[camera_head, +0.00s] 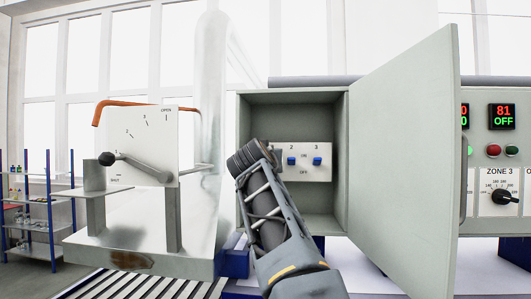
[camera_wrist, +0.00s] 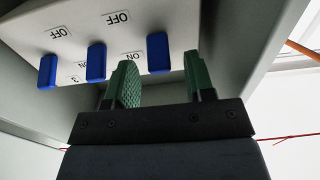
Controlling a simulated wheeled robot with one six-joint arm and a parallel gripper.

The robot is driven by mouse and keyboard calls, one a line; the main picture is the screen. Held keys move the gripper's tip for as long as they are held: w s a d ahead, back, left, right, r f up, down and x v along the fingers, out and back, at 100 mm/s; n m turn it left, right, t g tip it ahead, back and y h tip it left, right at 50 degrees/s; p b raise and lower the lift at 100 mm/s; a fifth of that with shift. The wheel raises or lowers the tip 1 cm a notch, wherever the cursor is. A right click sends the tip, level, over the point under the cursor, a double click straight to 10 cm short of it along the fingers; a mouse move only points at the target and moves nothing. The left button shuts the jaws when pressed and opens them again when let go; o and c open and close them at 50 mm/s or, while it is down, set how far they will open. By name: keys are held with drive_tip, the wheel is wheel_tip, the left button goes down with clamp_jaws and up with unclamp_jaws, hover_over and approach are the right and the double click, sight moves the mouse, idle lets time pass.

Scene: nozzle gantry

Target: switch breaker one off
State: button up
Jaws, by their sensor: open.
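The breaker panel (camera_head: 305,172) is a white plate inside an open grey cabinet, with blue levers. Breaker two (camera_head: 292,161) and breaker three (camera_head: 317,161) show in the head view; breaker one is hidden behind my gripper (camera_head: 243,160). The wrist view is upside down and shows three levers: breaker three (camera_wrist: 47,70) at left, breaker two (camera_wrist: 96,62) in the middle, breaker one (camera_wrist: 158,52) at right. All three sit in line, beside ON and OFF labels; I cannot tell their setting for sure. My open green fingers (camera_wrist: 160,68) stand either side of breaker one in the picture, with no clear contact.
The cabinet door (camera_head: 405,140) stands open to the right. The cabinet's side wall (camera_wrist: 250,45) is close to my fingers. Left of the cabinet are a white pipe (camera_head: 210,100) and a lever stand (camera_head: 150,150). A control panel with a ZONE 3 knob (camera_head: 500,196) is at far right.

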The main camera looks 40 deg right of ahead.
drive_tip(key=shift+w+d, duration=0.5)
